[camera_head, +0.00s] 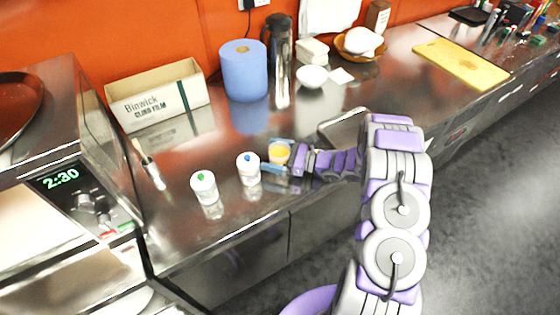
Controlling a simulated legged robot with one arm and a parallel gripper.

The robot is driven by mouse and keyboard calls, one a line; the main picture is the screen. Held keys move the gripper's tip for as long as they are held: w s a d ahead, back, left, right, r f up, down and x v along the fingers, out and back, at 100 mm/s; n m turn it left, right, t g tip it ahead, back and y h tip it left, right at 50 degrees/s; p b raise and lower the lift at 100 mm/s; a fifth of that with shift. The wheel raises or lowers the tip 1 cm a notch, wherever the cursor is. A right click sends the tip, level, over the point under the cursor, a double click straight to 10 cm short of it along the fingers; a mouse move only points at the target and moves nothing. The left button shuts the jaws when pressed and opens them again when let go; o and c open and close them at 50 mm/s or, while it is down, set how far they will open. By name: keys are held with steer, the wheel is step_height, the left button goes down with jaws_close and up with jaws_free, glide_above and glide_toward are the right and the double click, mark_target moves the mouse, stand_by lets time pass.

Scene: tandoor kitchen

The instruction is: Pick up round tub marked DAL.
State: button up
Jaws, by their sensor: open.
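Three small round tubs stand on the steel counter (240,225). One has a yellow top (279,150), one is white with a blue spot on top (248,162), and one is white with a green spot on top (204,182). No DAL marking is readable on any of them. My gripper (273,160) is open at the yellow-topped tub, reaching in from the right. One finger shows in front of that tub and hides its lower part. I cannot tell whether the fingers touch it.
A brush (150,165) lies left of the tubs. Behind stand a cling film box (158,97), a blue paper roll (244,72) and a dark flask (279,60). A steel tray (345,127) lies beside my arm. A steel oven unit (85,150) borders the left. The counter's front edge is clear.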

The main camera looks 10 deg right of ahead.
steer(key=shift+d, duration=0.4)
steer(key=c, duration=0.6)
steer(key=shift+a, duration=0.3)
steer(key=c, duration=0.6)
steer(key=shift+d+r, duration=0.1)
steer(key=shift+r, duration=0.05)
